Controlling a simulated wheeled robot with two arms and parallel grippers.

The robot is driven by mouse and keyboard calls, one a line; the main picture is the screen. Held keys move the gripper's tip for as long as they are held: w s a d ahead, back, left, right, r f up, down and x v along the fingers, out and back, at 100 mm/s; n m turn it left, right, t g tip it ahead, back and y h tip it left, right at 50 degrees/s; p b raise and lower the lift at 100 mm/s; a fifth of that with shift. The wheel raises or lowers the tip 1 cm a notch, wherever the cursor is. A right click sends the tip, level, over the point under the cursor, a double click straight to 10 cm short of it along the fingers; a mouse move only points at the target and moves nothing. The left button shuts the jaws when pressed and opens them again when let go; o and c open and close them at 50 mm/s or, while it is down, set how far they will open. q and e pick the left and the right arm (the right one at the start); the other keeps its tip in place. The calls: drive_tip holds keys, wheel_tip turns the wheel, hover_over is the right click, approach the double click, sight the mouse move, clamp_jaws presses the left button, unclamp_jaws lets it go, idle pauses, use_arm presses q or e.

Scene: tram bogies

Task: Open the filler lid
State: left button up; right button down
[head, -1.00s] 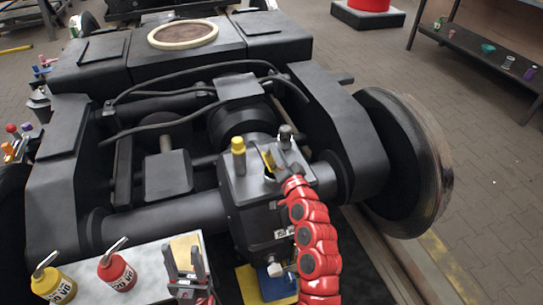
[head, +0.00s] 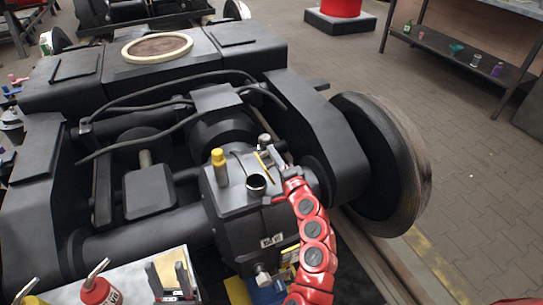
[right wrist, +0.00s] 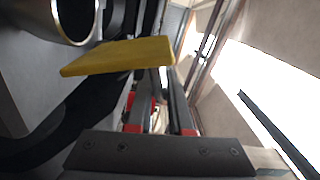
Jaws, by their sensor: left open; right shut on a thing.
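The filler neck (head: 257,184) is a round metal-rimmed opening on top of the dark gearbox (head: 235,210). Its thin yellow lid (head: 263,160) stands raised beside the opening, which is uncovered. In the right wrist view the yellow lid (right wrist: 115,57) shows edge-on beside the neck's rim (right wrist: 90,35). My right gripper (head: 273,157), on the red arm, is shut on the lid at its edge; the fingertips (right wrist: 165,72) meet the lid's end.
A yellow-topped plug (head: 219,165) and a small grey knob (head: 264,140) stand on the gearbox near the neck. A red oil can (head: 100,292) stands on the pale tray (head: 135,275).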

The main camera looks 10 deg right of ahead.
idle(0.4)
drive_tip(key=c, duration=0.8)
unclamp_jaws()
drive_tip(key=shift+c, duration=0.2)
drive_tip(key=shift+s, duration=0.1)
drive_tip(key=v, duration=1.7)
drive_tip(key=shift+p, duration=0.35)
drive_tip(key=shift+s, duration=0.1)
